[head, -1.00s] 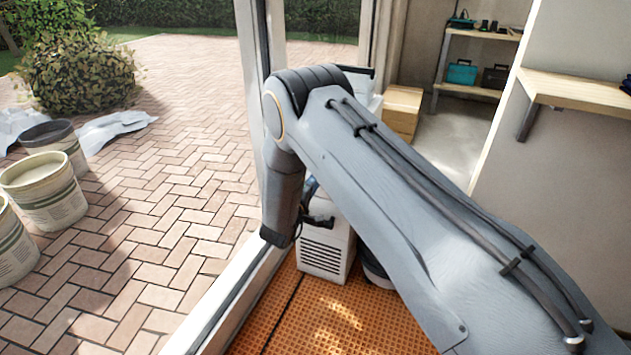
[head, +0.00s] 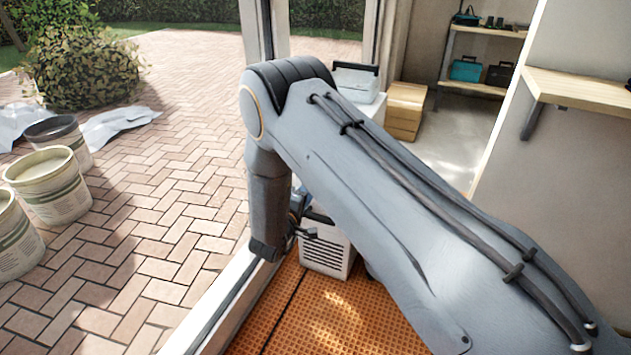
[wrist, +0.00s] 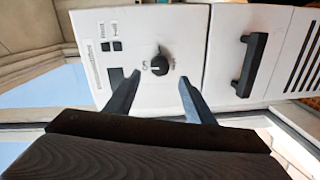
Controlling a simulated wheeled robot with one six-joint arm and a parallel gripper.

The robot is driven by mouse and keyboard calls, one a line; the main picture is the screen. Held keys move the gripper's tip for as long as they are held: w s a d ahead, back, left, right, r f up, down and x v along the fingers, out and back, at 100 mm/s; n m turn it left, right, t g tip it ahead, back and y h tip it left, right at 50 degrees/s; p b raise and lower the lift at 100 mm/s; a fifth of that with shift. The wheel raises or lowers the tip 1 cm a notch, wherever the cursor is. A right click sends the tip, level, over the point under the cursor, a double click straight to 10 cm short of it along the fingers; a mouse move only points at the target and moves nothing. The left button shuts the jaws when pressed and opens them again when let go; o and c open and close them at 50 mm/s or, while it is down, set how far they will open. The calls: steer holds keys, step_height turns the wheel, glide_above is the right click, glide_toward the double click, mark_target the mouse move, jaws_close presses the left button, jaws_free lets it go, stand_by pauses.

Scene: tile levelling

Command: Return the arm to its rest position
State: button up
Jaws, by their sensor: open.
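My arm (head: 380,200) reaches across the head view from the lower right, with its elbow bent near the glass door frame. The lower link hangs down over the door sill. My gripper shows in the wrist view (wrist: 157,80), its two dark fingers spread apart with nothing between them. They point at a white machine (wrist: 215,80) with a black knob (wrist: 160,65), which appears between and beyond the fingertips. I cannot tell whether they touch it. In the head view the gripper is mostly hidden behind my arm.
A white vented unit (head: 325,255) stands on the orange matting (head: 280,310) beside my lower link. Buckets (head: 50,185) stand on brick paving at left. A door frame (head: 262,40) rises close behind my elbow. A wooden shelf (head: 585,92) juts out at right. Wooden crates (head: 405,110) stand behind.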

steer(key=shift+s+a, duration=0.25)
steer(key=shift+s, duration=0.45)
steer(key=shift+r, duration=0.1)
step_height(320, 180, up, 9)
steer(key=w+a+m+g+y, duration=0.2)
steer(key=m+g+y, duration=0.15)
steer(key=y, duration=0.25)
steer(key=s+d+r+m+g+y, duration=0.1)
steer(key=s+d+r+g+y, duration=0.1)
steer(key=s+r+g, duration=0.5)
steer(key=s+d+r+m+g, duration=0.2)
steer(key=s+d, duration=0.4)
steer(key=s, duration=0.5)
steer(key=s+d+r+m+g+h+p, duration=0.1)
steer(key=s+d+r+m+g, duration=0.15)
steer(key=s+d, duration=0.6)
steer(key=s+d+r+m+g, duration=0.15)
steer(key=s+d, duration=0.25)
steer(key=s, duration=1)
steer(key=d+r+m+h+p, duration=0.1)
steer(key=d+r+p, duration=0.6)
steer(key=p, duration=0.7)
steer(key=shift+d+r, duration=0.25)
steer(key=shift+r, duration=0.25)
